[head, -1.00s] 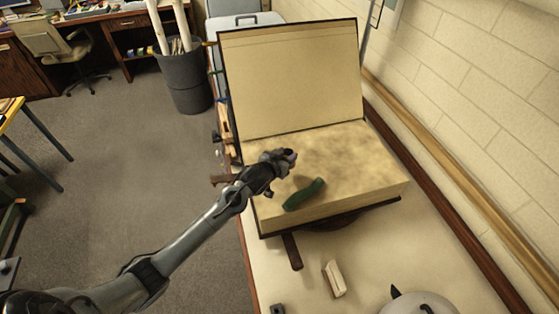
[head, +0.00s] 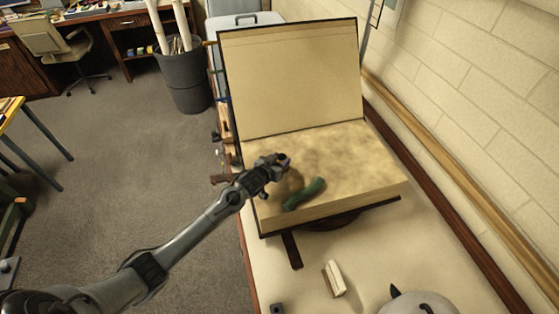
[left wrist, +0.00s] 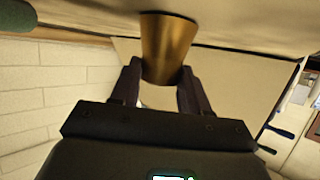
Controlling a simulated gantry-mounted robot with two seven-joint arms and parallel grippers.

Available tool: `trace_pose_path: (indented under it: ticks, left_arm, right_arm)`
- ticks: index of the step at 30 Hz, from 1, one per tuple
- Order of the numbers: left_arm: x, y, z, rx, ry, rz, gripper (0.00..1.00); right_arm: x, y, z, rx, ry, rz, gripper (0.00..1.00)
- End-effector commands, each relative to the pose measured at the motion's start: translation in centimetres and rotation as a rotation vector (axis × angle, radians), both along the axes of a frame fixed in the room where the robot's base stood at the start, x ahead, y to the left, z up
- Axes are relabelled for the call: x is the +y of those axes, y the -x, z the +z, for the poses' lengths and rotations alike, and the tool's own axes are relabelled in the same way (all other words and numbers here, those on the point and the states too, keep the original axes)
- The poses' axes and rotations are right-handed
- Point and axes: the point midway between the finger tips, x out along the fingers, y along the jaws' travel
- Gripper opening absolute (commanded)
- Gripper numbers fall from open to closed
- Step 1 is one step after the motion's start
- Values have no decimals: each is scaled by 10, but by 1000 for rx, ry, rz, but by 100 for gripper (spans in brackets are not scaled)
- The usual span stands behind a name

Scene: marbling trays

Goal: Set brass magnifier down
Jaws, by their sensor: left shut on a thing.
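The brass magnifier (left wrist: 168,45) shows in the left wrist view as a tapered brass cylinder between the two dark fingers of my left gripper (left wrist: 160,88). The gripper is shut on it. Its wider end is close to the beige page surface; I cannot tell whether it touches. In the head view my left gripper (head: 283,160) is over the left part of the open book's page (head: 345,150), and I cannot make out the magnifier clearly there. My right gripper is not in view.
A dark green roll-shaped object (head: 304,194) lies on the page's front part, close to my gripper. The book's raised cover (head: 292,80) stands behind. A small white-and-brown block (head: 334,278) lies on the bench in front. The page's right side is clear.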

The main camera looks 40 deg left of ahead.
Motion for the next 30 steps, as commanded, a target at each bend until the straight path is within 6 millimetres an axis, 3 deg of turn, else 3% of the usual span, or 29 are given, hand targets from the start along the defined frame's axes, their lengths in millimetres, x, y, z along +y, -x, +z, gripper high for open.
trace_pose_path:
  ticks: [6,7,11,23,30]
  left_arm:
    - [0,0,-4,-1,1,0,12]
    - [0,0,-3,0,0,0,50]
    - [0,0,-3,0,0,0,70]
    - [0,1,2,0,0,0,71]
    - [-4,26,11,1,0,0,71]
  right_arm:
    - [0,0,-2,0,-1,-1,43]
    - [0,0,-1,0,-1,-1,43]
    - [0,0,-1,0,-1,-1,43]
    - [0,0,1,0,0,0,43]
    - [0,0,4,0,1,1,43]
